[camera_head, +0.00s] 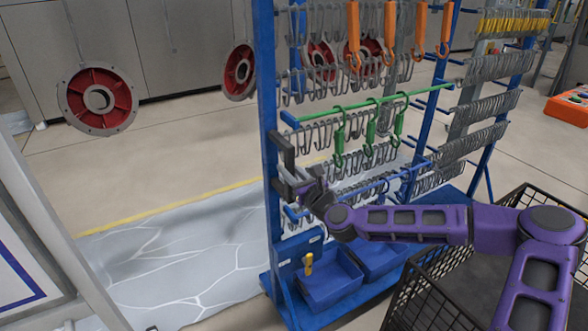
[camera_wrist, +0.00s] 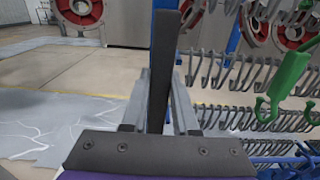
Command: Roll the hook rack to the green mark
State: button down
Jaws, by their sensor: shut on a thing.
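The blue hook rack (camera_head: 268,100) stands upright in the middle of the head view, with rows of grey, orange, green and yellow hooks. A dark upright handle (camera_head: 284,158) sticks out from its left post. My gripper (camera_head: 303,186) is at this handle, reaching in from the right across the rack's front. In the wrist view, the dark handle bar (camera_wrist: 164,60) stands between the two grey fingers of my gripper (camera_wrist: 158,85), which is shut on it. I see no green mark on the floor in either view.
Blue bins (camera_head: 330,283) sit on the rack's base. A black wire basket (camera_head: 440,285) stands at the right front. Red round parts (camera_head: 99,99) hang behind. A grey-white floor patch (camera_head: 185,255) and a yellow line (camera_head: 160,212) lie left of the rack; that floor is clear.

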jog(key=c, duration=0.8)
grip_release()
jog(key=shift+a, duration=0.15)
jog(key=shift+o, duration=0.6)
jog(key=shift+w+d, duration=0.1)
jog(key=shift+d, duration=0.15)
jog(key=shift+w+d, duration=0.1)
jog(key=shift+d, duration=0.15)
jog(key=shift+a, duration=0.1)
jog(key=shift+s, duration=0.25)
jog(key=v, duration=1.7)
